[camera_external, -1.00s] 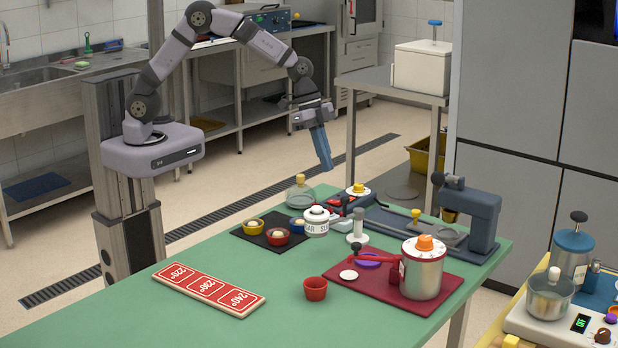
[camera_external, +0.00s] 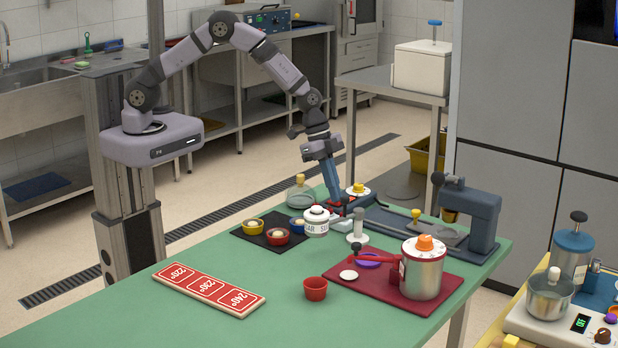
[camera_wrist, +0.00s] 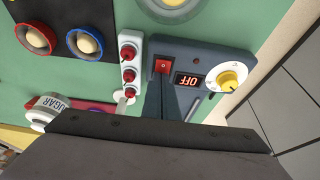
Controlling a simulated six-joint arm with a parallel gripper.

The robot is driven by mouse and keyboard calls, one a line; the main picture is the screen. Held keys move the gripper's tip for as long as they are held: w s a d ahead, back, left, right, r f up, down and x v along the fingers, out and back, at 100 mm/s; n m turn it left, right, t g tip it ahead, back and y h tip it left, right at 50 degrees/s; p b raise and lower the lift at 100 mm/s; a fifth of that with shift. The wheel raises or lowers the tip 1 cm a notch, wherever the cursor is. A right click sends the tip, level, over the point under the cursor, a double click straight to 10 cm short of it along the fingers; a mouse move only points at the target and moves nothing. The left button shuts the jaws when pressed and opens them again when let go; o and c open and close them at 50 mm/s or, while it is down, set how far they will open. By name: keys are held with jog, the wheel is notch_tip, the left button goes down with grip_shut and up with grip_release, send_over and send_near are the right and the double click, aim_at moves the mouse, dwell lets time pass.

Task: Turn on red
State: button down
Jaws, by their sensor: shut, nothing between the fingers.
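A dark appliance (camera_wrist: 205,58) on the green table has a red rocker switch (camera_wrist: 163,66), a small display reading OFF (camera_wrist: 187,80) and a white dial with a yellow knob (camera_wrist: 227,81). In the external view the yellow knob (camera_external: 358,189) shows behind my gripper's tip, and the switch is mostly hidden. My gripper (camera_external: 336,198) is shut and empty, pointing down at the appliance's switch end. In the wrist view its dark fingers (camera_wrist: 168,88) reach up to just below the red switch. I cannot tell whether they touch it.
A white strip with red knobs (camera_wrist: 129,64) lies close left of the appliance. A sugar jar (camera_external: 316,222), small bowls on a dark mat (camera_external: 262,238) and a glass flask (camera_external: 300,194) stand nearby.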

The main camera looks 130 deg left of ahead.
jog(key=shift+w+f+b, duration=0.1)
jog(key=shift+f+b, duration=0.15)
jog(key=shift+b, duration=0.15)
jog(key=shift+r, duration=0.1)
